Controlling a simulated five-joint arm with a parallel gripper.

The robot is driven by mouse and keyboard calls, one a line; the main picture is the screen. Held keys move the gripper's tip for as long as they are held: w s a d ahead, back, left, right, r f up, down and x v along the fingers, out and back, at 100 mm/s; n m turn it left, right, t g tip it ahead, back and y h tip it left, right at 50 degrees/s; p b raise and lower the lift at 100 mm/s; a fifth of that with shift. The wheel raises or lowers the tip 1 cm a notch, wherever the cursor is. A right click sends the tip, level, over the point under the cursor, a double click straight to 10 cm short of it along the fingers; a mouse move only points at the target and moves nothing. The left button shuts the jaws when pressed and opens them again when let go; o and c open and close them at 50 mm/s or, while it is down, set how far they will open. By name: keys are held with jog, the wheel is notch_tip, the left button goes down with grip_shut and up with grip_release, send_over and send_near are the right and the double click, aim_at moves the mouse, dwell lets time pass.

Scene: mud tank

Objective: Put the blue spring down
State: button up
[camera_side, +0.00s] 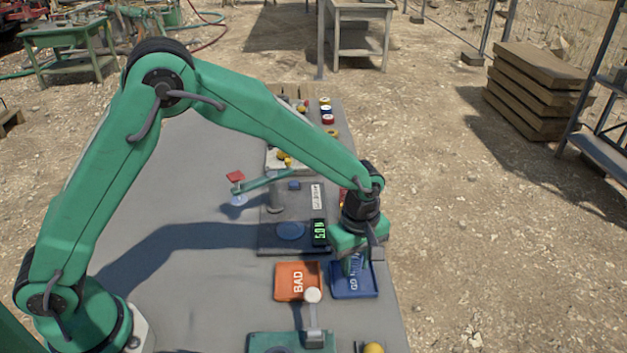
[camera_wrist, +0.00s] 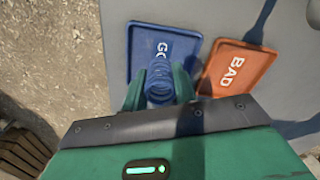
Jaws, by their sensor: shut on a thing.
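The blue spring (camera_wrist: 159,82) is between the two fingers of my gripper (camera_wrist: 160,92) in the wrist view. My gripper is shut on it and holds it over the blue tray (camera_wrist: 143,44), whose lettering is partly covered. In the side view my gripper (camera_side: 357,262) is at the blue tray (camera_side: 354,292), over its back part. I cannot tell whether the spring touches the tray floor. The orange tray marked BAD (camera_side: 283,284) is just left of the blue tray in the side view. It also shows on the right in the wrist view (camera_wrist: 240,88).
A grey plate with a round blue disc (camera_side: 291,231) and a green-digit display (camera_side: 319,233) lies behind the trays. A white-knobbed lever (camera_side: 313,297) stands in front of the orange tray. A yellow ball (camera_side: 373,348) is at the front. The table's right edge is close to the blue tray.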

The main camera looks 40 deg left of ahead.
aim_at(354, 260)
jog(key=shift+f, duration=0.85)
jog(key=shift+f, duration=0.1)
jog(key=o, duration=1)
jog(key=shift+o, duration=0.2)
notch_tip(354, 260, up, 12)
jog(key=shift+r, duration=0.2)
